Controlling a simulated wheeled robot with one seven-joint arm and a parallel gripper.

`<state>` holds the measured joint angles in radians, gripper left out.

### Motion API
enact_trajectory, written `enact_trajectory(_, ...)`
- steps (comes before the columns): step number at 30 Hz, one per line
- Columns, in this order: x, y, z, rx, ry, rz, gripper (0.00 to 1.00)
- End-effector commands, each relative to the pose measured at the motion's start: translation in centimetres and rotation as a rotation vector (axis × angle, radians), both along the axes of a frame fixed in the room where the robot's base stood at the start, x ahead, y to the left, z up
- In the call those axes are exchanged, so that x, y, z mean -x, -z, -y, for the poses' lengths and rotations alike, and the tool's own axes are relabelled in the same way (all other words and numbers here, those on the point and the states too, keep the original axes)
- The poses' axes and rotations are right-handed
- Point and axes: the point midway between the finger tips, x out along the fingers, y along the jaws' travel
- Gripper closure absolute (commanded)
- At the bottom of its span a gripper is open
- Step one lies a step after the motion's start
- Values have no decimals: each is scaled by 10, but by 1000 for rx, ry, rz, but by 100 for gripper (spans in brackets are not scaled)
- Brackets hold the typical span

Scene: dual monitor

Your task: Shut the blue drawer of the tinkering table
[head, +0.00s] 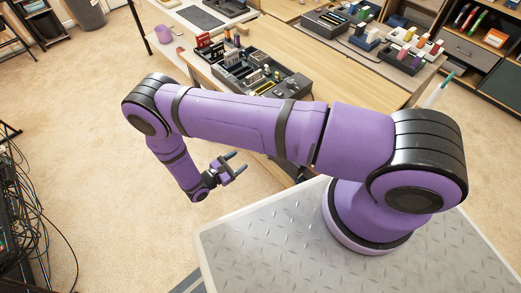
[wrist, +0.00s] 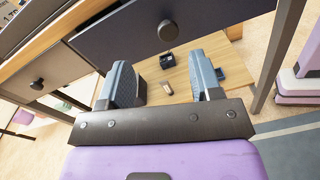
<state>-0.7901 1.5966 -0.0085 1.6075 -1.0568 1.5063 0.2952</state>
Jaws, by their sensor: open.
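The dark blue drawer front (wrist: 110,35) with a round black knob (wrist: 168,30) fills the upper part of the wrist view. How far it stands out from the tinkering table cannot be told. In the head view my arm hides that side of the table (head: 335,72). My gripper (head: 236,163) is open and empty, low in front of the table, left of my base. In the wrist view its fingers (wrist: 162,75) are spread below the knob, with no clear contact with the drawer.
A pale drawer (wrist: 30,98) with a black knob is left of the blue one. A wooden lower shelf (wrist: 185,75) holds a small black item (wrist: 167,60). Organisers (head: 262,75) stand on the tabletop. Cables (head: 22,215) lie at far left; carpet between is clear.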

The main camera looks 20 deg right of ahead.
Motion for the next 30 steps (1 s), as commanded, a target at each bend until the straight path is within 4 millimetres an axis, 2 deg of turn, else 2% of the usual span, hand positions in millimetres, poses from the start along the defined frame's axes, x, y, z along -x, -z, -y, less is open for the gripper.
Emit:
enact_trajectory(3,8,15,3,26,-32,-10,41)
enact_trajectory(10,6,19,15,33,-41,-12,41)
enact_trajectory(24,-17,19,88,33,-38,-13,41)
enact_trajectory(30,-23,19,104,31,-39,-12,41)
